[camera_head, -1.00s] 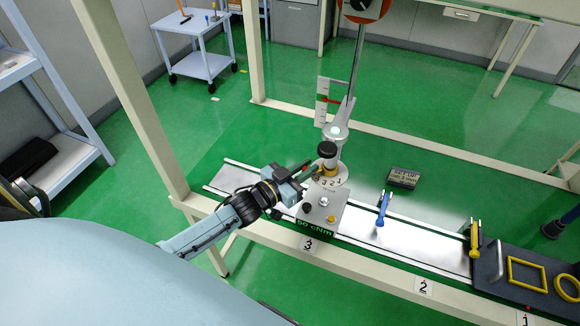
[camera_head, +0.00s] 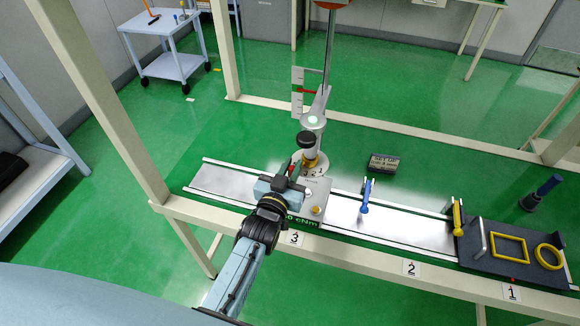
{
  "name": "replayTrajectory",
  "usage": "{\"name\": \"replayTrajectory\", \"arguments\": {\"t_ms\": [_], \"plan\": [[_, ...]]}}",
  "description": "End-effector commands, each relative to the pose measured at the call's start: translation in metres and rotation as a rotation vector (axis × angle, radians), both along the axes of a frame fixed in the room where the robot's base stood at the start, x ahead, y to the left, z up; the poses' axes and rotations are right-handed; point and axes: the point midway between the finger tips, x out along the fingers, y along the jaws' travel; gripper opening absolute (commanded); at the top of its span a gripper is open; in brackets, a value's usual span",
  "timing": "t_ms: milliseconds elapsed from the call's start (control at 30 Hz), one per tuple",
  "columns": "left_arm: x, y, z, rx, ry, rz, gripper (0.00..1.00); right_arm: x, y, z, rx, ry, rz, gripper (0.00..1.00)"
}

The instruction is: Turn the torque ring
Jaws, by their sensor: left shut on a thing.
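The torque ring (camera_head: 309,164) is a brass-coloured ring at the foot of the dark-knobbed driver column (camera_head: 307,140). It sits on a round plate marked with numbers, above the grey station box (camera_head: 319,190). My left gripper (camera_head: 297,171) reaches in from the front left, low beside the column, and is shut on the torque ring. The gripper body hides part of the ring, the number plate and the box front, so the contact is only partly visible. My right gripper is not in view.
A metal rail (camera_head: 345,215) runs along the bench, with a blue lever (camera_head: 366,196) and a yellow lever (camera_head: 457,217). A dark tray (camera_head: 486,256) with yellow shapes is at the right. A frame post (camera_head: 98,110) rises at the left.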

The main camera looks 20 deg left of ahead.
Motion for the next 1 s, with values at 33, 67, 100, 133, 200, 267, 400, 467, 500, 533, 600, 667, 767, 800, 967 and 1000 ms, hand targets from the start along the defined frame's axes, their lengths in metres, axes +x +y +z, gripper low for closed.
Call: {"name": "replayTrajectory", "arguments": {"t_ms": [33,67,100,133,200,267,400,467,500,533,600,667,767,800,967,1000], "plan": [[0.0,-0.001,0.0,-0.001,0.001,0.002,0.0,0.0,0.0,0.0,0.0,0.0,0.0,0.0],[0.0,-0.001,0.0,-0.001,0.001,0.002,0.0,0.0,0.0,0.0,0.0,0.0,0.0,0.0],[0.0,-0.001,0.0,0.0,0.001,0.002,0.0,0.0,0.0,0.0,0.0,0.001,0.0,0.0],[0.0,-0.001,0.0,0.0,0.001,0.003,0.0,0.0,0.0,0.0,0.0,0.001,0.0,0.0],[0.0,-0.001,0.0,0.0,0.001,0.002,0.0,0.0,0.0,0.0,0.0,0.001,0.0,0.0],[0.0,-0.001,0.0,0.0,0.0,0.002,0.0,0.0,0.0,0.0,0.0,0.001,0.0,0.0],[0.0,-0.001,0.0,0.0,0.0,0.002,0.21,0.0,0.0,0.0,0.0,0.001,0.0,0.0],[0.0,-0.001,0.0,0.0,0.0,0.002,0.29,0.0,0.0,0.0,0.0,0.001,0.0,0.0],[0.0,-0.001,0.0,0.0,0.0,0.002,0.34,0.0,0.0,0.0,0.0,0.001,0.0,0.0],[0.0,0.0,0.0,0.0,0.0,0.002,0.34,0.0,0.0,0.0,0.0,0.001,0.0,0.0],[0.0,0.0,0.0,0.0,0.0,0.002,0.34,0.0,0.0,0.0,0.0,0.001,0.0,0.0],[0.0,0.0,0.0,0.0,0.0,0.002,0.34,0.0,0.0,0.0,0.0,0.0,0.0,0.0],[0.0,0.0,0.0,0.0,0.0,0.002,0.34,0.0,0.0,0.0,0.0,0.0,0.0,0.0],[-0.001,0.0,0.0,0.0,0.0,0.002,0.34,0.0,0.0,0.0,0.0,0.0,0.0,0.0],[-0.015,0.0,-0.001,0.0,0.002,0.002,0.34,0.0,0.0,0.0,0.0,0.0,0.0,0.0],[-0.021,0.0,-0.001,0.0,0.002,0.002,0.34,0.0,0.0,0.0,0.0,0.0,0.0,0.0]]}}
